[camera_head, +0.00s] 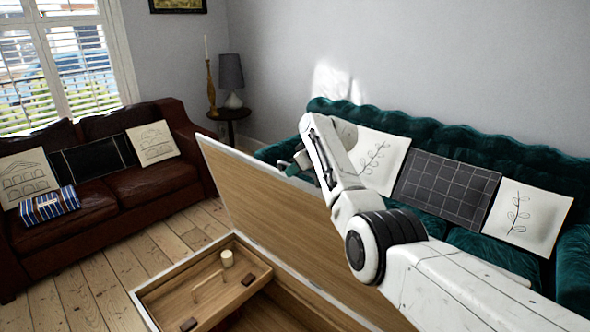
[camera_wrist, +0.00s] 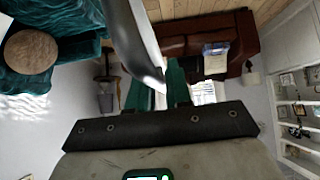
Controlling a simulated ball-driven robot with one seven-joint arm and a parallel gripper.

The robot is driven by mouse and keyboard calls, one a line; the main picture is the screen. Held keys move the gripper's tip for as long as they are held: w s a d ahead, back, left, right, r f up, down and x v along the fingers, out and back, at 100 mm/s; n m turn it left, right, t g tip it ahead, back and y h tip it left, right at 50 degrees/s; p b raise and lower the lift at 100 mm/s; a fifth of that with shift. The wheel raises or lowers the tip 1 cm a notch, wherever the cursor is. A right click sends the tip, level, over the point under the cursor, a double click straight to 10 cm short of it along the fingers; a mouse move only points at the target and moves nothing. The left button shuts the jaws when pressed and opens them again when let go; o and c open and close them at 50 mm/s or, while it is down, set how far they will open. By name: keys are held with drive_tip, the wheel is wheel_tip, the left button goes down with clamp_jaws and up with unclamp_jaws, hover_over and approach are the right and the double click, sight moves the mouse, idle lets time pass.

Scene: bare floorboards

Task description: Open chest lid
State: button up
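The chest (camera_head: 146,292) stands on the floor at the lower middle of the head view. Its lid (camera_head: 262,207) is raised and stands steeply tilted, its wooden inner face showing. My gripper (camera_head: 291,166) is at the lid's upper edge, partly hidden behind my own wrist. In the wrist view my gripper (camera_wrist: 152,95) has two green fingers set apart, with a gap between them. The lid (camera_wrist: 138,45) shows there as a grey-white band whose end reaches the gap. I cannot tell whether a finger touches it.
Inside the chest is a wooden tray (camera_head: 168,292) with a handle and a pale cylinder (camera_head: 227,258). A green sofa (camera_head: 440,140) stands close behind the lid. A brown sofa (camera_head: 145,185) is at the left. Bare floorboards (camera_head: 75,290) are clear left of the chest.

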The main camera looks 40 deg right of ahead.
drive_tip(key=shift+o, duration=1.4)
drive_tip(key=shift+f, duration=0.1)
drive_tip(key=shift+r, duration=0.2)
drive_tip(key=b+v, duration=0.1)
drive_tip(key=v, duration=0.9)
drive_tip(key=shift+s+r, duration=0.1)
drive_tip(key=shift+s, duration=0.2)
drive_tip(key=s+a+f+m+g, duration=0.1)
drive_tip(key=s+a+f, duration=0.4)
drive_tip(key=f, duration=0.4)
drive_tip(key=s+a+f+g, duration=0.2)
drive_tip(key=s+a+f, duration=0.3)
drive_tip(key=f, duration=0.4)
drive_tip(key=s+a+f+m+g, duration=0.1)
drive_tip(key=s+a+f, duration=0.2)
drive_tip(key=s+f, duration=0.5)
drive_tip(key=s+a+f+g, duration=0.1)
drive_tip(key=s+a+f, duration=0.1)
drive_tip(key=s, duration=0.8)
drive_tip(key=s+a+f+g+h, duration=0.1)
drive_tip(key=s+a+f, duration=0.2)
drive_tip(key=s, duration=0.7)
drive_tip(key=s+a+f+m+g, duration=0.1)
drive_tip(key=s+a+f, duration=0.2)
drive_tip(key=s, duration=0.7)
drive_tip(key=shift+a+f+g+h, duration=0.2)
drive_tip(key=shift+a+g+h, duration=0.2)
drive_tip(key=shift+a, duration=0.25)
